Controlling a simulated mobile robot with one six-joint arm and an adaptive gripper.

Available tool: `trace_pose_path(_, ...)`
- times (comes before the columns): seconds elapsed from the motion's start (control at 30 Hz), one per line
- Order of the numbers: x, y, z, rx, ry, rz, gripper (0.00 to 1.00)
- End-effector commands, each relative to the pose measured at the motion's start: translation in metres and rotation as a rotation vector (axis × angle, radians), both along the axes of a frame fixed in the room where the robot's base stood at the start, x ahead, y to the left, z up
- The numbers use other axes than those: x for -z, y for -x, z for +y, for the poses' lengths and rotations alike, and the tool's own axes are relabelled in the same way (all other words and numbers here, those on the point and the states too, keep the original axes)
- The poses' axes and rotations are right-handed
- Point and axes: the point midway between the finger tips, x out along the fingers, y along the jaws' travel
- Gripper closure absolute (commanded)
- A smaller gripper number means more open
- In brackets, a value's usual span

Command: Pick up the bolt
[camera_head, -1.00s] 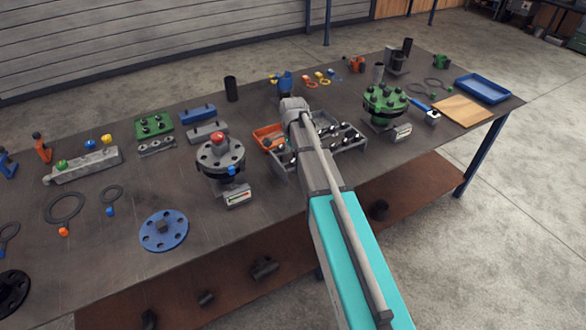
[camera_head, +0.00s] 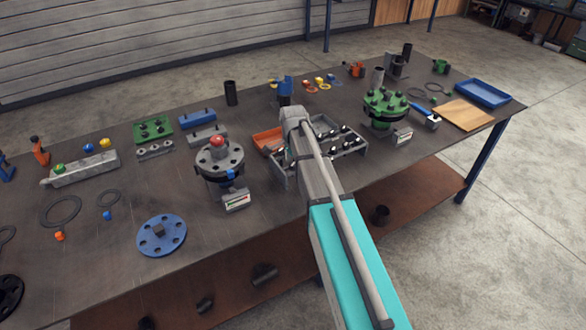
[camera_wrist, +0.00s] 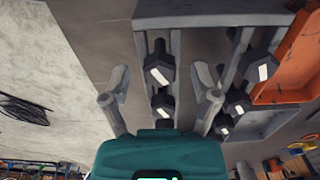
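Several dark bolts with pale marks on their heads sit in a grey slotted rack (camera_head: 362,148), partly hidden by my arm in the head view. In the wrist view, the rack (camera_wrist: 210,14) holds one bolt (camera_wrist: 159,66) ahead of the fingers and another bolt (camera_wrist: 163,103) between them. More bolts (camera_wrist: 238,101) stand in the slots to the right. My gripper (camera_wrist: 160,88) is open, with its fingers spread on either side of a rack slot and nothing seen held. Its fingers are hidden in the head view. Which bolt is meant cannot be told.
An orange bin (camera_head: 267,138) adjoins the rack's left side. A dark flange assembly (camera_head: 219,165) with a red knob stands to the left, and a green flange (camera_head: 383,108) to the right. A blue disc (camera_head: 161,235) lies near the front edge, with bare table around it.

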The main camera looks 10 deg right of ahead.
Motion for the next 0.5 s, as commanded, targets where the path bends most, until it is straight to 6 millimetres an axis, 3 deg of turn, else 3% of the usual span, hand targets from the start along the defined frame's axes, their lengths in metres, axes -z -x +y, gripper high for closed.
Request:
trace_pose_path(0.03, 0.0000, 0.0000, 0.0000, 0.000, 0.000, 0.000, 0.37)
trace_pose_path(0.37, 0.0000, 0.0000, 0.0000, 0.000, 0.000, 0.000, 0.98)
trace_pose_path(0.5, 0.0000, 0.0000, 0.0000, 0.000, 0.000, 0.000, 1.00)
